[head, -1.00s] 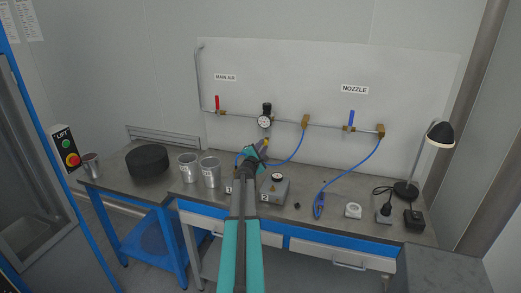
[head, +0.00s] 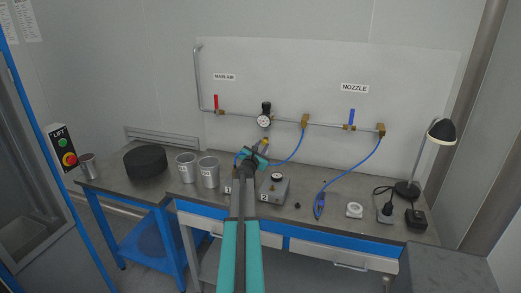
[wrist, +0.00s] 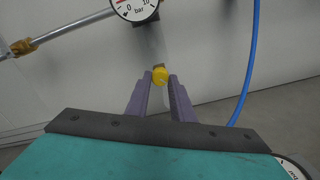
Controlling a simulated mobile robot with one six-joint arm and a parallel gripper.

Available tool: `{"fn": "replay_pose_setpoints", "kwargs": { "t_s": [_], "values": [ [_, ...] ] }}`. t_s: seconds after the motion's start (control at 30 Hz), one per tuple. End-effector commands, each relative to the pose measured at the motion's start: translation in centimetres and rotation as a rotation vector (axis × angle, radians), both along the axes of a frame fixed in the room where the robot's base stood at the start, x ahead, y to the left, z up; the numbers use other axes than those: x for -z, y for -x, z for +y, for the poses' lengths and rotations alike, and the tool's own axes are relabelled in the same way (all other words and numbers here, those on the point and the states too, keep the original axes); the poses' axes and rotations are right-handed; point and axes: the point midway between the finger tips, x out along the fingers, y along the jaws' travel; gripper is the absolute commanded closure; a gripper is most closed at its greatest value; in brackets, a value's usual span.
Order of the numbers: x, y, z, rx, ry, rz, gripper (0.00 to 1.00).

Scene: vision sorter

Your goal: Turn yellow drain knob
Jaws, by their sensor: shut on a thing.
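The yellow drain knob (wrist: 160,75) is small and round and sits below the pressure gauge (wrist: 134,6) in the wrist view. My gripper (wrist: 160,79) is shut on it, with one purple finger against each side. In the head view my gripper (head: 263,146) is at the wall, just below the same gauge (head: 264,121). The knob is mostly hidden by the gripper there.
A blue hose (head: 292,157) hangs close to the right of my gripper. Below are two metal cups (head: 208,172) and a grey box (head: 275,188) on the bench. A red valve lever (head: 216,102) and a blue lever (head: 351,117) are on the pipe.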

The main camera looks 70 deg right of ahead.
Motion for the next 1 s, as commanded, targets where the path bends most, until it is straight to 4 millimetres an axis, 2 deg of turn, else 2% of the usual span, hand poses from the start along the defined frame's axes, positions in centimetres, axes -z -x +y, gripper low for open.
{"fn": "replay_pose_setpoints", "kwargs": {
  "t_s": [0.6, 1.0],
  "values": [
    [-0.41, 0.25, -0.15, 0.007, 0.032, 0.527, 1.00],
    [-0.37, 0.24, -0.14, 0.007, 0.041, 0.683, 1.00]
  ]
}}
